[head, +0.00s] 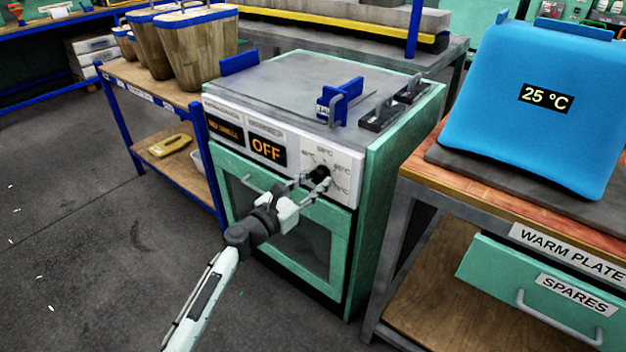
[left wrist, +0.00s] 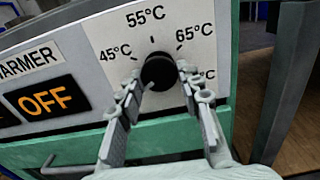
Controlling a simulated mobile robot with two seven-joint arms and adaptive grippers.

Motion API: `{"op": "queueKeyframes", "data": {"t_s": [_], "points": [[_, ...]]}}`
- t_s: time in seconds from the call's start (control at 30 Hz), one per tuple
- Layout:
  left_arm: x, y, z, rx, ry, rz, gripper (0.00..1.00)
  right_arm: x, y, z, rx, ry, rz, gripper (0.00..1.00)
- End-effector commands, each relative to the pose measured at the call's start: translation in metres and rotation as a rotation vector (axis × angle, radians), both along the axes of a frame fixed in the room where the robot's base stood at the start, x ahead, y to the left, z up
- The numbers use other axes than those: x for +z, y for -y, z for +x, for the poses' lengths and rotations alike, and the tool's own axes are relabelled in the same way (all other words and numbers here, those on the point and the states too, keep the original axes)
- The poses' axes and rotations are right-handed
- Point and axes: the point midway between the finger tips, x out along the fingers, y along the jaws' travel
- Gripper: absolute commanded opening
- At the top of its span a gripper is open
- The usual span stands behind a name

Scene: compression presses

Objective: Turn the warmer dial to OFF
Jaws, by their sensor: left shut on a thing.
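The warmer dial is a round black knob (head: 320,173) on the white front panel of the green warmer (head: 345,250). In the left wrist view the dial (left wrist: 158,71) has marks 45°C, 55°C and 65°C around it, and a fourth mark is partly hidden by a finger. A pale line shows at the knob's lower left. My left gripper (head: 311,185) has its fingers on both sides of the knob and is shut on it. The warmer display (head: 266,150) reads OFF in orange. My right gripper is not in view.
A blue block (head: 545,110) reading 25 °C stands on the warm plate bench at right. Blue and black handles (head: 340,101) sit on the warmer's top. Wooden buckets (head: 195,50) stand on the left shelf. The floor at left is mostly clear.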

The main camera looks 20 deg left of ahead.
Motion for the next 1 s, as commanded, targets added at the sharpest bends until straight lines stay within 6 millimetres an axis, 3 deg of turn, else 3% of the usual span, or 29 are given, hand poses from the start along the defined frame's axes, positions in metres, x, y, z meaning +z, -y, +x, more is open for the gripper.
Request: {"op": "queueKeyframes", "data": {"t_s": [0.63,0.67,0.7,0.8,1.0], "points": [[-0.0002,0.0001,0.0000,0.000,-0.017,-0.046,0.06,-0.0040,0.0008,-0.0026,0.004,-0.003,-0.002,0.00],[-0.0002,0.0001,0.0000,0.000,-0.017,-0.046,0.39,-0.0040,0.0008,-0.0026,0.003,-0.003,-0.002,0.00],[-0.0002,0.0002,-0.0001,0.000,-0.017,-0.046,0.44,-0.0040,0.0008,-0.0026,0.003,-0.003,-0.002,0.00],[-0.0002,0.0002,-0.0001,0.000,-0.016,-0.045,0.55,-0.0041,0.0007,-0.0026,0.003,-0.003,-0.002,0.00],[-0.0001,0.0002,-0.0001,0.000,-0.016,-0.044,0.55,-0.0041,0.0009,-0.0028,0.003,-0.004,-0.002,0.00]]}}
